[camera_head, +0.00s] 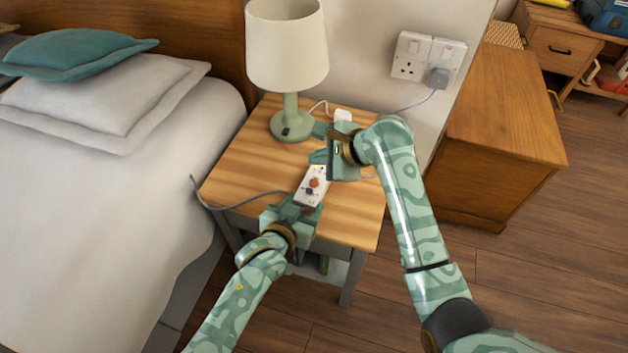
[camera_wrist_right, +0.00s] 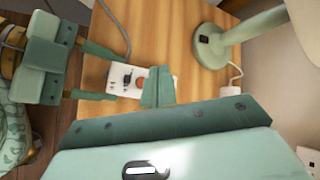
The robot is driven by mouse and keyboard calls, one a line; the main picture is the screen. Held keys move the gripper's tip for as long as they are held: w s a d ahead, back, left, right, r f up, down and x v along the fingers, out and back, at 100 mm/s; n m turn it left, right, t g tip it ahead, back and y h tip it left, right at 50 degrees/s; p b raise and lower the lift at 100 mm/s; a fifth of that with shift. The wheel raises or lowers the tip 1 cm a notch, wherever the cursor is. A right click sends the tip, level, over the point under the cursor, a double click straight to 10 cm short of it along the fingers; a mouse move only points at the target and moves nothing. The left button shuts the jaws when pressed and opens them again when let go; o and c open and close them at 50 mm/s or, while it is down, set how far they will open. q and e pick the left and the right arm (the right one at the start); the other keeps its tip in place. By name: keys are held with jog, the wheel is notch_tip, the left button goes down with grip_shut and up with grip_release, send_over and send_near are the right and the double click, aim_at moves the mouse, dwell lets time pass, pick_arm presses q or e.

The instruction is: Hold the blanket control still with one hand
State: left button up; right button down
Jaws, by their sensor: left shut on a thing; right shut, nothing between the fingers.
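The blanket control (camera_head: 313,187) is a white handset with a reddish-orange knob and a dark knob, lying on the wooden bedside table (camera_head: 235,178). My left gripper (camera_head: 302,203) is shut on its near end; a finger lies on each side of it. In the right wrist view, the control (camera_wrist_right: 126,81) also shows between the left gripper's fingers (camera_wrist_right: 110,73). My right gripper (camera_head: 318,157) is just beyond the control's far end, shut and empty. Its closed fingertips (camera_wrist_right: 157,87) partly cover that end in the wrist view; contact cannot be told.
A lamp (camera_head: 288,50) with a green base stands at the back of the table. A grey cable (camera_head: 220,207) runs from the bed (camera_head: 100,220) side toward the control. A white plug-like piece (camera_head: 343,115) lies behind my right gripper. A wall socket (camera_head: 408,65) and wooden cabinet (camera_head: 505,110) stand right.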

notch_tip(320, 180, up, 4)
jog(key=shift+f, duration=0.2)
send_over(318, 186)
jog(key=shift+f, duration=4.4)
jog(key=shift+f, duration=0.4)
